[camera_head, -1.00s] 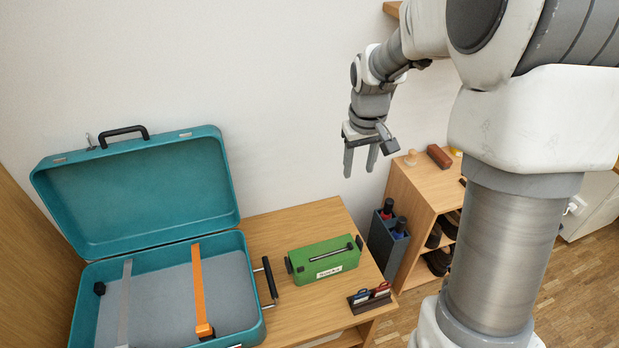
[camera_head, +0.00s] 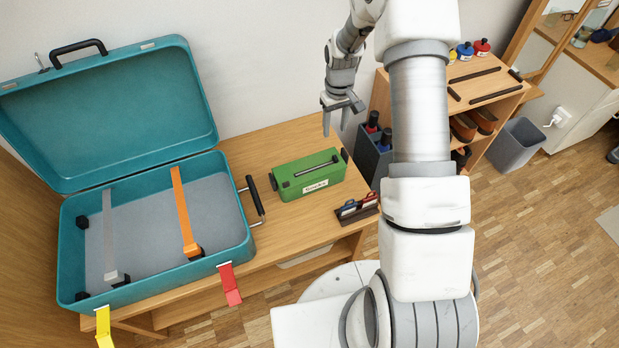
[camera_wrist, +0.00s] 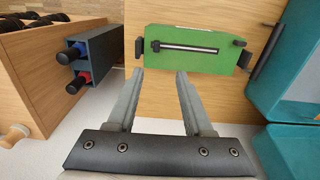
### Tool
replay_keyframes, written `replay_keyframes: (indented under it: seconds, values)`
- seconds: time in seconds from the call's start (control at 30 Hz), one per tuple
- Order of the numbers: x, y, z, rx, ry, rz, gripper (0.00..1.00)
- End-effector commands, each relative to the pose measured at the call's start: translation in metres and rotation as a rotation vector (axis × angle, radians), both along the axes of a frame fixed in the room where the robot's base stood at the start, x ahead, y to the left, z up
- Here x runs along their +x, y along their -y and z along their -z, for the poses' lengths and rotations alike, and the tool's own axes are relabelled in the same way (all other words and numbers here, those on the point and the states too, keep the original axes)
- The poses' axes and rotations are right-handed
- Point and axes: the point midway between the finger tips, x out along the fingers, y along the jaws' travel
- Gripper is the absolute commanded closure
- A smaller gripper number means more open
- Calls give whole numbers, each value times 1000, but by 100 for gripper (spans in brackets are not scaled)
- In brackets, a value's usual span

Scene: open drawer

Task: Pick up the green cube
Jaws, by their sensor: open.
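I see no plain green cube. A green box (camera_head: 308,175) with a dark bar handle on top, black end pieces and a white label lies on the wooden table (camera_head: 285,228), right of the teal case. It also shows in the wrist view (camera_wrist: 195,62), just beyond my fingertips. My gripper (camera_head: 335,132) is open and empty, pointing down, above and behind the box's right end. In the wrist view my gripper (camera_wrist: 160,75) has both fingers apart, with their tips beside the box's lower edge in the picture.
An open teal case (camera_head: 242,218) with orange and grey straps stands left of the box. A small dark rack (camera_head: 357,209) is at the table's right edge. A grey holder (camera_head: 372,162) with bottles stands beside the wooden shelf (camera_head: 492,100). A grey bin (camera_head: 519,143) is on the floor.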

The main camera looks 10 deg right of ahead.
Motion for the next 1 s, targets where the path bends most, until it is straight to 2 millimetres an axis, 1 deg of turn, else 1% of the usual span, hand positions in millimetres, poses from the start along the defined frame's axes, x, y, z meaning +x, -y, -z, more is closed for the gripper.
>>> replay_keyframes:
  seconds: [0.03, 0.1, 0.23, 0.33, 0.57, 0.83, 0.9, 1.0]
  values:
    - [-1, 0, 16, 0, -3, 0, 49]
    - [0, 0, 31, 1, -2, 0, 49]
    - [0, 0, 54, 0, -1, 0, 49]
    - [1, 0, 64, 0, 0, 0, 49]
    - [1, 2, 75, -1, 0, 0, 49]
    - [4, 7, 114, 0, -2, 0, 49]
    - [4, 7, 120, -1, 0, 0, 49]
    - [5, 7, 121, -1, 2, 0, 49]
